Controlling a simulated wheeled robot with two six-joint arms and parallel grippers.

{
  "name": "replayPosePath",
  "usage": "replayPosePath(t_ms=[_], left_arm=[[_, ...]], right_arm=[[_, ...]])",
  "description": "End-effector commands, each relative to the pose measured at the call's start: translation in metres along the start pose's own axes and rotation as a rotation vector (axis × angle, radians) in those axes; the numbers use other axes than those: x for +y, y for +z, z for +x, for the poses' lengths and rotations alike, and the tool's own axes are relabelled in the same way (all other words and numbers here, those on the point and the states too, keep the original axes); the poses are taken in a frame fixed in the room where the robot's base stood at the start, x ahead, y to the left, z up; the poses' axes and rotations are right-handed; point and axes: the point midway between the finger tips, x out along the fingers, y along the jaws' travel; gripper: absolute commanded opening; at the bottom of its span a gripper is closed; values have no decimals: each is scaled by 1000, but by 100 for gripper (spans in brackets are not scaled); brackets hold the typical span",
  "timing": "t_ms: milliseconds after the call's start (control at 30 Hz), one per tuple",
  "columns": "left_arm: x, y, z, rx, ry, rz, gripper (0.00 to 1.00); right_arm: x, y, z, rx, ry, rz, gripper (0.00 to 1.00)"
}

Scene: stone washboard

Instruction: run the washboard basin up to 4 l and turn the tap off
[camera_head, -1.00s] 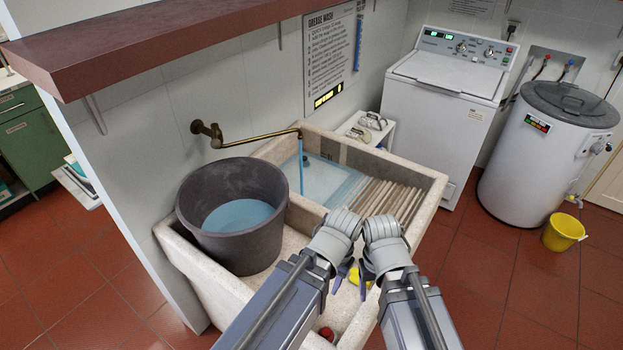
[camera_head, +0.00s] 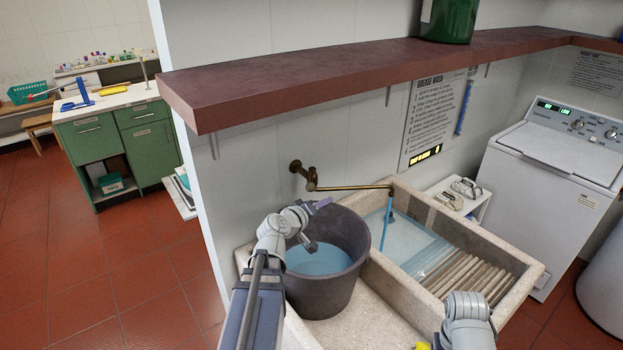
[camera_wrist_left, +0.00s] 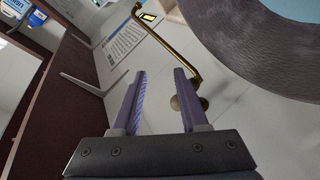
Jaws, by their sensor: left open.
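The brass tap (camera_head: 350,188) comes out of the wall, and a blue water stream (camera_head: 387,222) falls from its spout into the basin with the ribbed washboard (camera_head: 468,277). Pale blue water (camera_head: 408,247) lies in that basin; I cannot read its level. In the left wrist view the open fingers (camera_wrist_left: 158,98) point toward the wall, with the tap's round brass end (camera_wrist_left: 190,104) beyond the right finger. My right wrist (camera_head: 467,318) shows at the bottom; its fingers are unclear.
The grey bucket (camera_head: 345,268) holds blue water and stands in the stone sink's left part. A dark red shelf (camera_head: 350,75) with a green container (camera_head: 449,18) overhangs the tap. A printed wall sign (camera_head: 434,120) hangs behind the basin. A white washer (camera_head: 555,165) stands right.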

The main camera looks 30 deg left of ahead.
Motion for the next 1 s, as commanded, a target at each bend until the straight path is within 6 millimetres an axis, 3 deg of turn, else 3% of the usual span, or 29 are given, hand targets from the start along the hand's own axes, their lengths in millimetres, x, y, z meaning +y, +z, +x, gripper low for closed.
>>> replayPosePath(t_ms=[33, 167, 433, 567, 1000], left_arm=[[-10, -25, -8, 66, -2, -38, 44], [-24, -61, -21, 172, -2, -100, 44], [-29, -74, -22, 209, -1, -122, 44], [-30, -77, -7, 207, -1, -120, 44], [-31, -92, 72, 206, -1, -119, 44]], right_arm=[[0, 0, -2, 0, 0, 0, 67], [0, 0, -2, 0, 0, 0, 67], [0, 0, -1, 0, 0, 0, 67], [0, 0, 2, 0, 0, 0, 67], [-2, -1, 19, 0, 0, 1, 67]])
